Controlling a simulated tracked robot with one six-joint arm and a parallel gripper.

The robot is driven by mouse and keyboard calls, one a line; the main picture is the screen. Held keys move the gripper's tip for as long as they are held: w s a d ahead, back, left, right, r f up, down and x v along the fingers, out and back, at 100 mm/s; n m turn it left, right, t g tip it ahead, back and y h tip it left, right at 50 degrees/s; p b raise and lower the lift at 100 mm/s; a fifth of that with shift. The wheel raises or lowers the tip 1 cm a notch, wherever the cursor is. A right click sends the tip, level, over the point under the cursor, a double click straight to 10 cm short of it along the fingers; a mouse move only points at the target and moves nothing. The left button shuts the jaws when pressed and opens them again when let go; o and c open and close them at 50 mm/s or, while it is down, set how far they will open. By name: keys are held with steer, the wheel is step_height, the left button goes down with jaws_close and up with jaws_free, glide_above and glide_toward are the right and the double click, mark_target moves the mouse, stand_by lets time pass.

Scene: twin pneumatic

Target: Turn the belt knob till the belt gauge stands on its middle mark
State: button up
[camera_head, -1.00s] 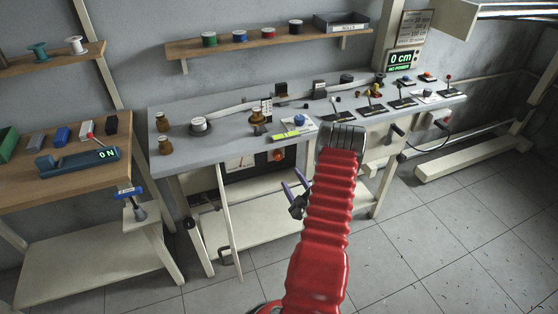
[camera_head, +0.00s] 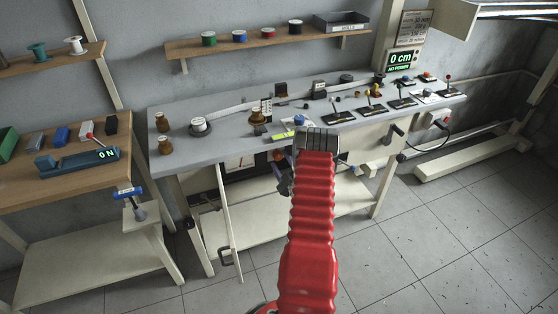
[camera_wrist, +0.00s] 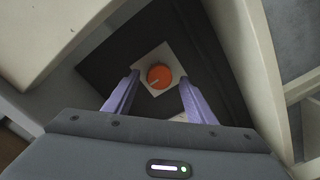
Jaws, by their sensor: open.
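The orange belt knob (camera_wrist: 159,76) sits on a pale square plate on a dark panel, with a light pointer line toward its lower left. In the head view the knob (camera_head: 279,155) shows partly, under the bench top behind my gripper. My gripper (camera_wrist: 159,88) is open, its two purple fingers pointing at the knob, one to each side in the wrist view. I see no clear contact and cannot tell the remaining gap. The pale face of what looks like the belt gauge (camera_head: 239,161) is left of the knob; its needle is unreadable from here.
The grey bench top (camera_head: 185,155) overhangs the knob panel and carries spools, levers and small blocks. A cream door (camera_head: 228,220) hangs open left of my gripper. A lower shelf (camera_head: 258,223) lies below. The tiled floor in front is clear.

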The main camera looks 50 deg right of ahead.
steer(key=shift+x, duration=1)
steer(key=shift+c, duration=0.6)
steer(key=shift+a, duration=0.1)
steer(key=c, duration=0.9)
